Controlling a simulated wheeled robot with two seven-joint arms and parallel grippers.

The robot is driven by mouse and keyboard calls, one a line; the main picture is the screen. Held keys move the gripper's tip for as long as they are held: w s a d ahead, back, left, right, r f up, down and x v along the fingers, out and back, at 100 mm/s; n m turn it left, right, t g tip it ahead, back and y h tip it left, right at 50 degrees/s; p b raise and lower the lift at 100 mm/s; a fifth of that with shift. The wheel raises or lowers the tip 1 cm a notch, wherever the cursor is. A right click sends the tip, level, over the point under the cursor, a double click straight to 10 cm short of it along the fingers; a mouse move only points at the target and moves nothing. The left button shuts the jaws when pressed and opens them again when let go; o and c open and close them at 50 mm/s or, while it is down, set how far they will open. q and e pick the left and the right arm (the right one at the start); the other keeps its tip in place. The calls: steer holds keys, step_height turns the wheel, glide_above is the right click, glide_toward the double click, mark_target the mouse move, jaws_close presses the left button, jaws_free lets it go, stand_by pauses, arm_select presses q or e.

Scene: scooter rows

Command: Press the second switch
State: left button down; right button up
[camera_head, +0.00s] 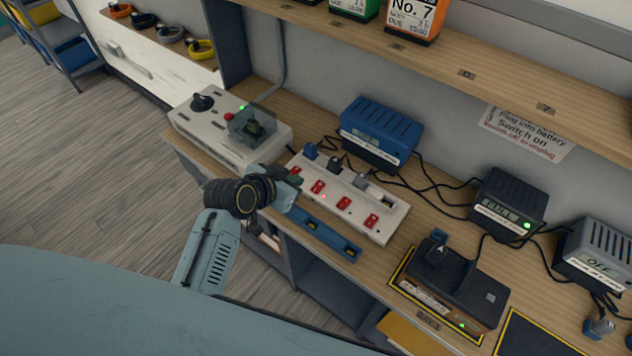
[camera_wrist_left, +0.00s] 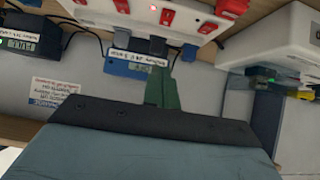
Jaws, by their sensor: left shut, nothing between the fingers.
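A white power strip (camera_head: 382,232) with a row of red rocker switches lies slanted along the front of the bench. The second switch from the left (camera_head: 317,187) is visible, with a small red light beside it. The third (camera_head: 344,204) and fourth (camera_head: 371,221) are farther right. My left gripper (camera_head: 296,177) is shut and empty at the strip's left end, just left of the second switch and covering the first switch's place. I cannot tell if it touches. In the left wrist view its green fingers (camera_wrist_left: 162,92) are together, below the second switch (camera_wrist_left: 167,17).
A blue bar (camera_head: 325,235) runs along the front edge. A black charger (camera_head: 455,285) is at right.

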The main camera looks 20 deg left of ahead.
arm_select(q)
steer(key=b, duration=0.1)
glide_above(316, 190)
step_height(316, 190, down, 6)
steer(key=shift+f, duration=0.15)
step_height(316, 190, down, 3)
steer(key=shift+r+b, duration=0.2)
steer(key=shift+b, duration=0.25)
steer(key=shift+w+f, duration=0.1)
steer(key=shift+f, duration=0.5)
arm_select(e)
steer(key=shift+d+f, duration=0.1)
steer(key=shift+f, duration=0.95)
